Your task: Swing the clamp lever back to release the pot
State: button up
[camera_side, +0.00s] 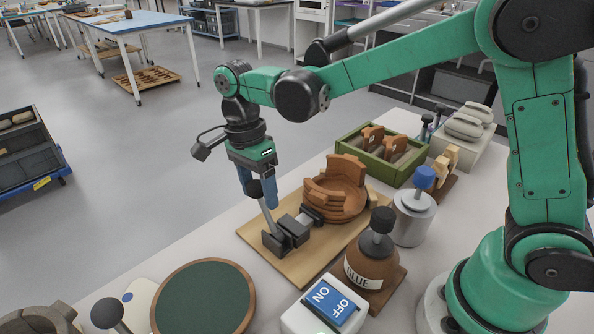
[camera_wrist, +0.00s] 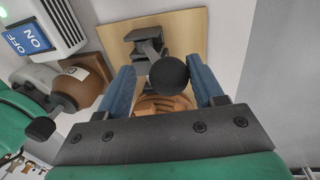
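The clamp (camera_side: 287,236) stands on a wooden board (camera_side: 257,245), and its dark pad reaches toward the terracotta pot (camera_side: 338,203). The pot is partly built from sherds, with a gap in its rim. The clamp's lever (camera_side: 268,218) rises steeply to a black ball knob (camera_wrist: 168,75). My gripper (camera_side: 257,194) points down over the lever, its blue fingers apart. In the wrist view the knob lies between the fingers (camera_wrist: 160,68), closer to the right one, with a clear gap on the left. The pot (camera_wrist: 160,104) shows partly below the knob; my gripper hides the rest.
A glue bottle (camera_side: 370,265), a metal canister with a blue knob (camera_side: 414,215) and a green crate of sherds (camera_side: 380,155) stand right of the board. A switch box (camera_side: 325,306) and a round green turntable (camera_side: 203,300) are in front. Open floor lies left.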

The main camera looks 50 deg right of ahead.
jog(key=shift+s+r+t, duration=0.15)
jog(key=shift+s+t, duration=0.1)
jog(key=shift+s, duration=0.35)
jog(key=shift+s+r+t, duration=0.15)
jog(key=shift+s+t, duration=0.1)
jog(key=shift+s, duration=0.3)
jog(key=shift+s+f+t, duration=0.4)
jog(key=shift+s+t, duration=0.3)
jog(key=shift+s, duration=0.55)
jog(key=shift+s+f+t, duration=0.4)
jog(key=shift+s+t, duration=0.3)
jog(key=shift+s, duration=0.6)
jog(key=shift+s+f+t, duration=0.4)
jog(key=shift+s+t, duration=0.3)
jog(key=shift+s, duration=0.55)
jog(key=shift+v, duration=2.75)
jog(key=shift+s, duration=0.1)
